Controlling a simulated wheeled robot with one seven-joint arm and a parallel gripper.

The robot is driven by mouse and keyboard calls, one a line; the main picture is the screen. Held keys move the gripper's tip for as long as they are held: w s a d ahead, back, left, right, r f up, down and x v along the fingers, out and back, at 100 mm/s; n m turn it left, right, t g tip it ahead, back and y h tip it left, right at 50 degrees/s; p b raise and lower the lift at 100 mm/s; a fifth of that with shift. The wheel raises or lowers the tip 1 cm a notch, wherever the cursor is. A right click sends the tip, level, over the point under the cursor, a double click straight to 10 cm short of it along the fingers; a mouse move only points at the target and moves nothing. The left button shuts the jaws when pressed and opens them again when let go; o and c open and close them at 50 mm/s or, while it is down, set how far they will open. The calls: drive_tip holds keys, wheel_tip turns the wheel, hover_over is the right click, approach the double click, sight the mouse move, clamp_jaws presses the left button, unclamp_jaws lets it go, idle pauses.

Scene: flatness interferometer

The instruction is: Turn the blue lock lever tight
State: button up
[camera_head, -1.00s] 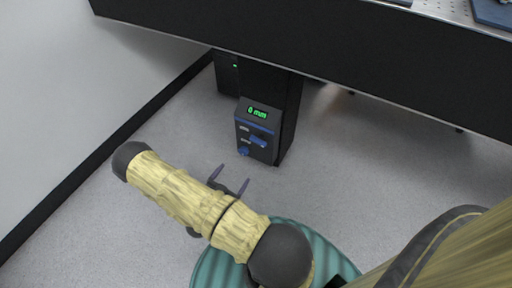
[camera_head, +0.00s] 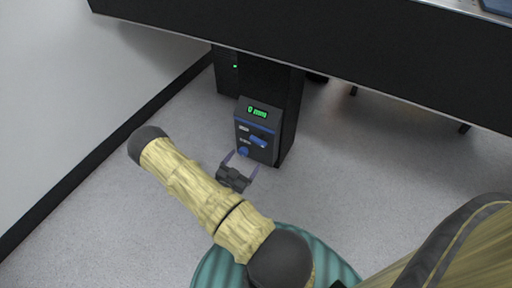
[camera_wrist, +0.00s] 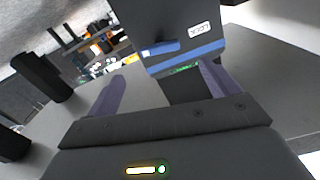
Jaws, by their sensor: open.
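The blue lock lever (camera_head: 258,141) is on the front of a dark control box (camera_head: 270,122) below the table. It lies slanted, under a blue stripe and a green "0 mm" display (camera_head: 257,112). In the wrist view the lever (camera_wrist: 160,48) is a short blue bar, with a white label (camera_wrist: 198,28) that appears upside down. My gripper (camera_head: 241,165) is open and empty, just below and left of the lever in the head view. In the wrist view its purple fingers (camera_wrist: 163,72) point at the box, the lever between them and apart from both.
The black table edge (camera_head: 330,55) hangs above. A white wall (camera_head: 60,90) is at left. Grey floor (camera_head: 345,165) is clear at right.

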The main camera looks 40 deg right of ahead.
sight(257, 143)
drive_tip(key=b+x, duration=0.3)
drive_tip(key=x, duration=0.6)
drive_tip(key=shift+w+d, duration=0.1)
drive_tip(key=shift+d, duration=0.2)
drive_tip(key=c, duration=1)
drive_tip(key=shift+r, duration=0.1)
